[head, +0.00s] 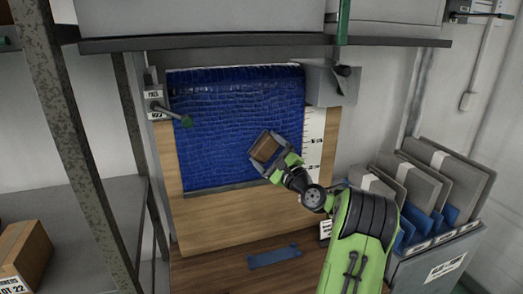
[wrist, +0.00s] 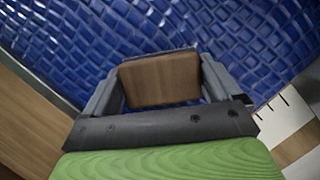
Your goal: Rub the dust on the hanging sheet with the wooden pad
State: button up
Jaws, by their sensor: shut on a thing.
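The hanging sheet (head: 228,115) is blue with a crocodile-like pattern and hangs in front of a wooden board. It also fills the top of the wrist view (wrist: 255,35). My gripper (head: 264,147) is at the lower right part of the sheet. It is shut on the brown wooden pad (wrist: 160,80), with a finger on each side of it. The pad (head: 265,149) is in front of the sheet; I cannot tell whether it touches it. I cannot make out any dust on the sheet in either view.
A white measuring scale (head: 313,140) runs along the sheet's right side. A lever with a green knob (head: 186,121) sticks out at upper left. A bin of grey panels (head: 440,180) stands at right. A blue strip (head: 274,256) lies on the wooden bench below.

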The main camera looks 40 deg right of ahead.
jog(key=shift+w+a, duration=0.8)
jog(key=shift+a, duration=0.85)
jog(key=shift+w+a, duration=0.75)
jog(key=shift+a, duration=0.85)
jog(key=shift+w+a, duration=0.8)
jog(key=shift+a, duration=0.85)
jog(key=shift+w+a+p, duration=0.2)
jog(key=shift+w+a, duration=0.2)
jog(key=shift+a, duration=0.3)
jog(key=shift+w+a+p, duration=0.15)
jog(key=shift+w+a, duration=0.2)
jog(key=shift+a, duration=0.35)
jog(key=shift+s+f+b, duration=0.15)
jog(key=shift+s+b, duration=0.3)
jog(key=shift+b, duration=0.1)
jog(key=shift+s+a+b, duration=0.4)
jog(key=shift+s, duration=0.35)
jog(key=shift+s+a+b, duration=0.4)
jog(key=shift+s+b, duration=0.05)
jog(key=shift+s, duration=0.3)
jog(key=shift+s+a+b, duration=0.4)
jog(key=shift+s, duration=0.35)
jog(key=s, duration=0.1)
jog(key=s+a+b, duration=0.1)
jog(key=shift+s+a+b, duration=0.15)
jog(key=shift+s+b, duration=0.15)
